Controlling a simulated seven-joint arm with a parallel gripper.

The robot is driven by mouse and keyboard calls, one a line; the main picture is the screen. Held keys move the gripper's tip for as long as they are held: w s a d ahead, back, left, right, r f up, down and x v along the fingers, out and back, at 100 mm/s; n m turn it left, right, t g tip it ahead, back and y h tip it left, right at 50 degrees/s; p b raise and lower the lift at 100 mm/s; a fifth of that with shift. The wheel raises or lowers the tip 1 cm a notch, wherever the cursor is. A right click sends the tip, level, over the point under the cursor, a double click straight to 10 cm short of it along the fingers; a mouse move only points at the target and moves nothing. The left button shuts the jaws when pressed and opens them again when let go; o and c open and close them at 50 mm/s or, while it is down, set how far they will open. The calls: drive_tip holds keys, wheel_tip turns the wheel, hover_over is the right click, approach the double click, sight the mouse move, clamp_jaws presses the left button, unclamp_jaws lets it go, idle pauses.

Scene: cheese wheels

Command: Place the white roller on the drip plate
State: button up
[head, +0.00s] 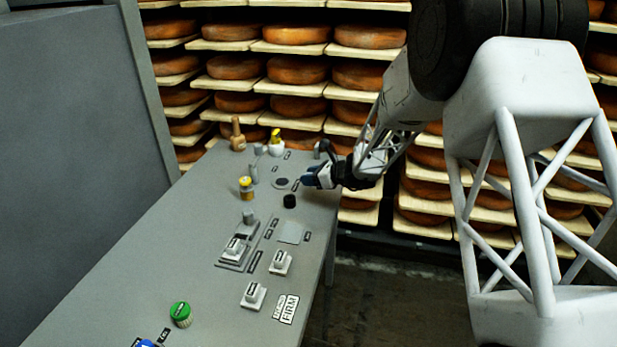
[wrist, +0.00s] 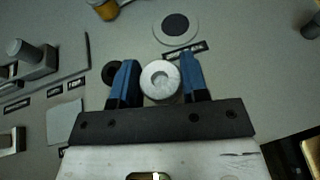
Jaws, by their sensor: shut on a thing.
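In the head view my gripper (head: 310,180) is over the far right part of the table, and the roller is hard to make out there. A pale round disc with a dark centre (wrist: 175,27) lies just beyond the fingertips. A flat grey square plate (wrist: 64,122) lies to the left. The labels are too small to read, so I cannot tell which is the drip plate.
A short black cylinder (head: 290,201) stands close to my left finger in the wrist view. A yellow-topped jar (head: 246,187), a wooden piece (head: 238,135) and a grey fixture (head: 240,246) stand on the grey table (head: 150,240). Cheese shelves (head: 270,90) stand behind.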

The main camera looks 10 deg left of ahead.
drive_tip(key=shift+s, duration=0.1)
drive_tip(key=s+a, duration=0.1)
drive_tip(key=s, duration=0.2)
drive_tip(key=s+a, duration=0.1)
drive_tip(key=s, duration=0.2)
drive_tip(key=s+a+r, duration=0.1)
drive_tip(key=s, duration=0.2)
drive_tip(key=shift+a, duration=0.1)
idle(0.3)
hover_over(283, 182)
drive_tip(key=shift+a+f, duration=0.1)
drive_tip(key=shift+f, duration=0.65)
drive_tip(key=shift+f, duration=0.1)
idle(0.3)
drive_tip(key=shift+f, duration=1.65)
drive_tip(key=shift+f, duration=0.15)
